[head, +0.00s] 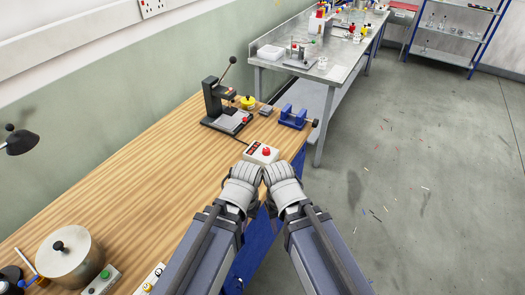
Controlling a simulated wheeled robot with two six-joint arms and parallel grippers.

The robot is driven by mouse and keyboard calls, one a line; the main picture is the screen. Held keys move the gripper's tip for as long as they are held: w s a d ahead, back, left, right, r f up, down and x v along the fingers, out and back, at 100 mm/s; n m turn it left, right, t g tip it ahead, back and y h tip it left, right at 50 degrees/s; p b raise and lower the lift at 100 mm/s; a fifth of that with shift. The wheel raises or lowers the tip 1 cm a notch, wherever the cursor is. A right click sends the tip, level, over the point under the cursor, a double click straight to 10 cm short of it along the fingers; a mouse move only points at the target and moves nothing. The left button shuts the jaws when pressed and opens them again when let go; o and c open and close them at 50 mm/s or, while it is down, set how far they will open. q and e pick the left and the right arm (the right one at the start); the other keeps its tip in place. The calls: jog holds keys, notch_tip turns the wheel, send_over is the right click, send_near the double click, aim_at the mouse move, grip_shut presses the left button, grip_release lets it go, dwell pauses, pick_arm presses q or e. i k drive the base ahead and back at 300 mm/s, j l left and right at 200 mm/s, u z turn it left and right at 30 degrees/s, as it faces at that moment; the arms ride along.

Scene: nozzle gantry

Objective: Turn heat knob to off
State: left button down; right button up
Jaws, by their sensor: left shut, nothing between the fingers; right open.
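A small white control box (262,153) with a red knob or button (266,152) on top stands near the right edge of the wooden bench. I cannot read its labels or tell whether this is the heat knob. My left gripper (246,170) is shut and empty, just in front of the box at its lower left. My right gripper (277,171) is open and empty, close beside the left one and just below the box. The fingertips of both are partly hidden by the wrists, and I cannot tell whether either touches the box.
A black lever press (220,105), a yellow-topped part (248,102) and a blue vise (292,117) stand behind the box. A lidded metal pot (70,257) and a box with a green button (103,280) are at lower left. The bench middle (150,190) is clear.

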aim_at(266, 152)
jog(key=k, duration=0.2)
jog(key=l, duration=0.35)
jog(key=i+l+u, duration=0.15)
jog(key=i+l, duration=0.35)
jog(key=i+l+u, duration=0.1)
jog(key=i+l, duration=0.35)
jog(key=l, duration=0.15)
